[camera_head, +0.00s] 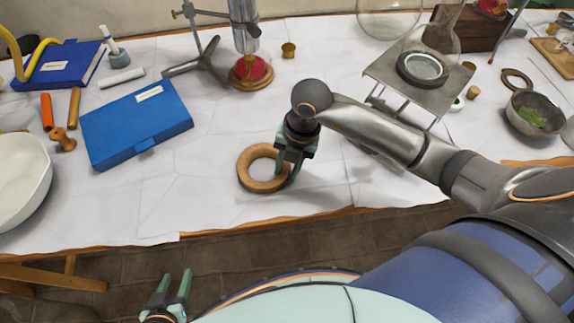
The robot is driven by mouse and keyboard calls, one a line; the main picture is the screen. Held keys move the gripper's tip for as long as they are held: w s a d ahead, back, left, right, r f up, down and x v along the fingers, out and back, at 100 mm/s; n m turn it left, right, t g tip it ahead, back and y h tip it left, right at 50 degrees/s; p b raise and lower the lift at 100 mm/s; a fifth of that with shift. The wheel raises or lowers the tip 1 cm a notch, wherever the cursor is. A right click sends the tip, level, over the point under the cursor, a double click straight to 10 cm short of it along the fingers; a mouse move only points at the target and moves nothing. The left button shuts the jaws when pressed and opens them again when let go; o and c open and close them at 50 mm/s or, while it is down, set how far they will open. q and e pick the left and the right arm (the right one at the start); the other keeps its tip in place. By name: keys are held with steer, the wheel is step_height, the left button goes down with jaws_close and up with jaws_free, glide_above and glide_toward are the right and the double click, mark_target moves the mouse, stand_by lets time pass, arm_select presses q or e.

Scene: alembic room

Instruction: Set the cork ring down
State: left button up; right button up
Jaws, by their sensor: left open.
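A tan cork ring (255,184) is near the front edge of the white-topped table (190,205), lying almost flat. My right gripper (288,172) points down at the ring's right side. Its fingers straddle the ring's wall, one on the hole side and one outside, and it appears shut on the ring. Part of the ring's right side is hidden by the fingers. A shadow shows beside the ring; whether it touches the tabletop I cannot tell. My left gripper (175,285) is open and empty, low in front of the table.
A blue box (136,122) lies left of the ring, and a white basin (20,180) stands at the far left. A metal tripod stand (448,95) is right. The tabletop around the ring is clear.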

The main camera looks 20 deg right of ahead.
steer(key=o, duration=0.4)
steer(key=r, duration=0.4)
steer(key=d+r, duration=0.1)
steer(key=r, duration=0.3)
steer(key=d+r+p, duration=0.1)
steer(key=r, duration=0.3)
steer(key=shift+s+d+r, duration=0.1)
steer(key=shift+s+d, duration=0.05)
steer(key=shift+s, duration=0.05)
